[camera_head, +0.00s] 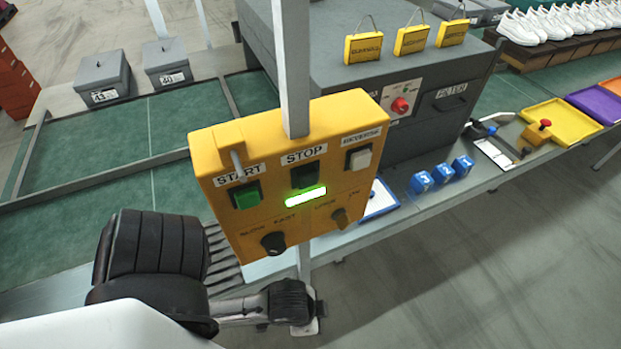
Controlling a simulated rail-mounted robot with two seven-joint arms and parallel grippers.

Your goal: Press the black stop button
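The yellow control box (225,158) is fixed to a grey post in the middle of the head view. Its stop button (304,176) is a dark square under the STOP label. A green start button (246,196) is to its left and a white button (358,158) to its right. A lit green bar (305,196) is just below the stop button. My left gripper (318,310) is below the box, pointing right, apart from the buttons. Its finger opening cannot be made out. My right gripper is out of view.
A grey machine (430,130) with a red button (400,105) stands behind. Blue blocks (443,173) and a yellow tray (562,122) are on the bench at right. Floor at lower right is clear.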

